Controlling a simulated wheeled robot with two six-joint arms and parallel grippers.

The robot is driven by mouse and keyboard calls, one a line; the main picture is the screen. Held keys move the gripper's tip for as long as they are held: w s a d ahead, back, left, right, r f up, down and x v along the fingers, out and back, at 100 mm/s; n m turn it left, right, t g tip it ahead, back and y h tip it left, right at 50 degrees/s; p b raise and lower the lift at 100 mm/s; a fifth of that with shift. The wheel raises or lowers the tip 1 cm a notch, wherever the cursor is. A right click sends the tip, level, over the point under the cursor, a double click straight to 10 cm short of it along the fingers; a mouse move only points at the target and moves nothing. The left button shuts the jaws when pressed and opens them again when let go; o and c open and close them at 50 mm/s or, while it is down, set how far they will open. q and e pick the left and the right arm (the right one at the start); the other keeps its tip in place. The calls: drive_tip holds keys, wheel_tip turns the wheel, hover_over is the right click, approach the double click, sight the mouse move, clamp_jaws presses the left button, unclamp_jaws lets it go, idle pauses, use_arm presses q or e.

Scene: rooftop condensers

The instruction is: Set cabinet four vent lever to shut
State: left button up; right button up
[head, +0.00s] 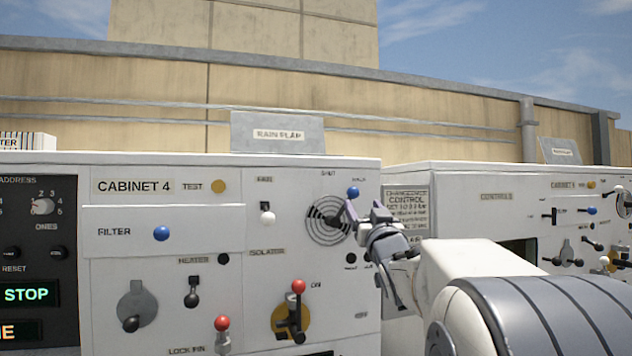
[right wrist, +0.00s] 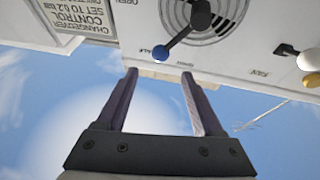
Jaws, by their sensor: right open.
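The vent lever has a blue knob (head: 353,192) and a dark arm, in front of a round slatted vent grille (head: 328,220) on the white cabinet 4 (head: 135,187). The knob stands by the HALF label, to the right of the SHUT label. My right gripper (head: 363,208) is open, its fingers reaching up toward the knob from the lower right. In the right wrist view the blue knob (right wrist: 160,54) lies just beyond and between the two fingertips (right wrist: 159,72). I cannot tell whether they touch it. My left gripper is not in view.
A second white cabinet (head: 470,205) with more levers stands at the right. A grey rain flap sign (head: 278,133) rises behind cabinet 4.

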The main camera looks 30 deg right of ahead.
sight(355, 192)
drive_tip(key=p+x, duration=0.5)
drive_tip(key=x, duration=0.3)
drive_tip(key=shift+w+d+r, duration=0.1)
drive_tip(key=shift+w+r, duration=0.1)
drive_tip(key=shift+w, duration=0.05)
drive_tip(key=shift+w+d+r+p, duration=0.1)
drive_tip(key=shift+w+d+p, duration=0.2)
drive_tip(key=shift+w+p, duration=0.15)
clamp_jaws()
idle(0.7)
